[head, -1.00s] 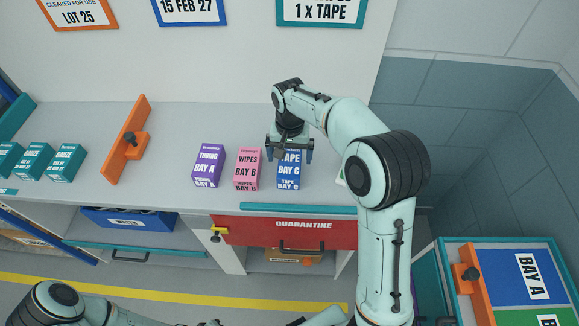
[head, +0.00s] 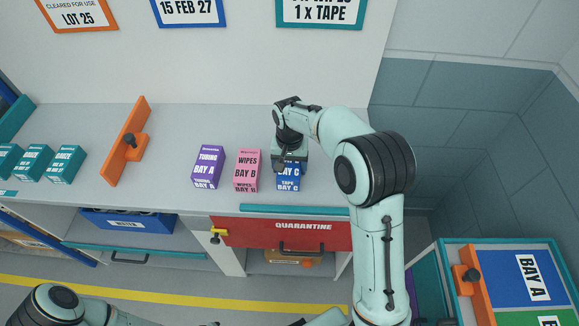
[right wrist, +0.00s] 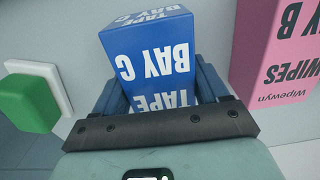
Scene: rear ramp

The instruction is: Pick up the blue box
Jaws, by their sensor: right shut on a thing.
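The blue box (head: 289,181), lettered TAPE and BAY C, stands upright on the grey counter (head: 330,188). It is the rightmost of three boxes in a row. My right gripper (head: 289,168) comes down over it from above and hides its top. In the right wrist view the blue box (right wrist: 152,62) sits between the fingers of the right gripper (right wrist: 160,95), which is shut on it. My left arm (head: 65,305) shows at the lower left, but its gripper is not visible.
A pink box (head: 247,171) stands close to the left, then a purple box (head: 208,167). An orange divider (head: 126,140) and several teal boxes (head: 65,165) are farther left. A red QUARANTINE drawer (head: 285,233) is below. A green and white object (right wrist: 30,100) shows in the right wrist view.

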